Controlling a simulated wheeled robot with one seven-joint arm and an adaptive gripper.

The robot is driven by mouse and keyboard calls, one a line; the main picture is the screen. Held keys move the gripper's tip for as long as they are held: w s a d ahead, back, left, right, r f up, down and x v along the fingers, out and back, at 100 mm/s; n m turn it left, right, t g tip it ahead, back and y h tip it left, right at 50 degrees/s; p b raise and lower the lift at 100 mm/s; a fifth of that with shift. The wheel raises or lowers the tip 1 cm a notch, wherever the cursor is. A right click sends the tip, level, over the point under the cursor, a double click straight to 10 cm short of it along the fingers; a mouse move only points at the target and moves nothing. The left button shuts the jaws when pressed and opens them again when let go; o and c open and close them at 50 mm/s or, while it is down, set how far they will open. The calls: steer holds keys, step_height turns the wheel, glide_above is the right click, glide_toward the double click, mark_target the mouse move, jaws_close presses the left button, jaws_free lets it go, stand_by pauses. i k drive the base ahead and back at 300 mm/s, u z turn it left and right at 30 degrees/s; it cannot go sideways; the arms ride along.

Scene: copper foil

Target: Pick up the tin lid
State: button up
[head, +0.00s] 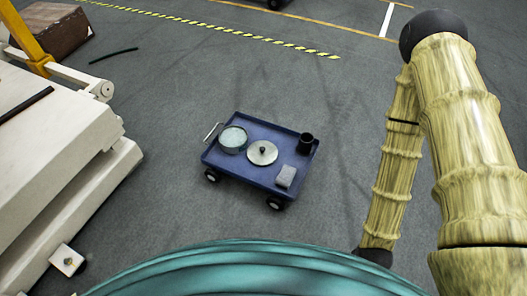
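The tin lid (264,154) is a round, pale metal disc with a small dark knob in its middle. It lies flat near the middle of a blue wheeled cart (240,171). A round tin (233,139) with a pale inside stands on the cart just left of the lid. My arm comes down the right side of the head view, well apart from the cart. My gripper is not visible, and the lower end of the arm is hidden behind the teal curved shape at the bottom.
A dark cup (306,143) and a small grey block (285,176) stand on the cart's right side. A large white machine (60,150) fills the left. A dark rod (113,55) lies on the floor. The grey floor around the cart is clear.

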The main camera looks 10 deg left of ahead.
mark_target(261, 153)
steer(key=z, duration=1.3)
steer(key=i, duration=0.55)
steer(key=u, duration=2.45)
